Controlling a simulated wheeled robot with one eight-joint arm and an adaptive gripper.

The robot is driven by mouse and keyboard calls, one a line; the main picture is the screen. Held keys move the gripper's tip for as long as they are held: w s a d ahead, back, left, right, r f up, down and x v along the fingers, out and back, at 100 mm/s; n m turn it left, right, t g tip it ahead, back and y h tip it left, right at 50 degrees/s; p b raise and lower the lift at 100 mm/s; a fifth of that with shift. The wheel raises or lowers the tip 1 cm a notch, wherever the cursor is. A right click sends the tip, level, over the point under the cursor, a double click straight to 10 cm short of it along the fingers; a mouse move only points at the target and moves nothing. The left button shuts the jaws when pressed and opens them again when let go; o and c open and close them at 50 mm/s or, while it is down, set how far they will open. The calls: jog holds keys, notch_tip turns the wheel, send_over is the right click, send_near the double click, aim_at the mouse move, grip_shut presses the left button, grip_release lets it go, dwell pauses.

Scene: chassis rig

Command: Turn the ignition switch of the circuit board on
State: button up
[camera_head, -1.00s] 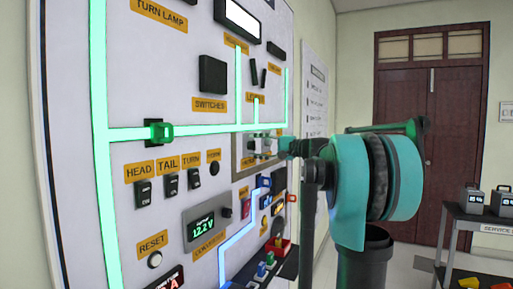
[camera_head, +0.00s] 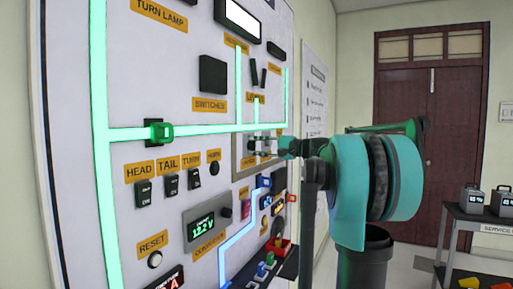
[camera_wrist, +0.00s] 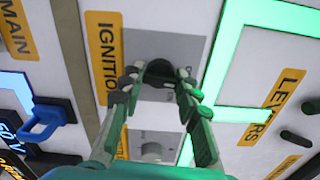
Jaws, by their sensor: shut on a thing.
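The circuit board (camera_head: 75,130) is a tall white panel on the left in the head view. The ignition switch (camera_wrist: 160,69) is a dark round knob on a grey plate beside the yellow IGNITION label (camera_wrist: 105,55) in the wrist view. My gripper (camera_wrist: 160,84) reaches the knob with one finger on each side and is shut on it. In the head view my gripper (camera_head: 258,146) is at the grey plate in the board's middle right. The fingers hide part of the knob, so its exact turn angle is hard to tell.
Green glowing lines (camera_head: 200,130) run across the board. A blue clip (camera_wrist: 45,118) stands out to the left. A cart (camera_head: 480,223) with grey boxes is at the far right.

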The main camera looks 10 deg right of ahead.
jog(key=m, duration=1)
jog(key=shift+m, duration=0.3)
dwell(0.4)
jog(key=o, duration=1.1)
jog(key=shift+d, duration=0.1)
jog(key=v, duration=1.2)
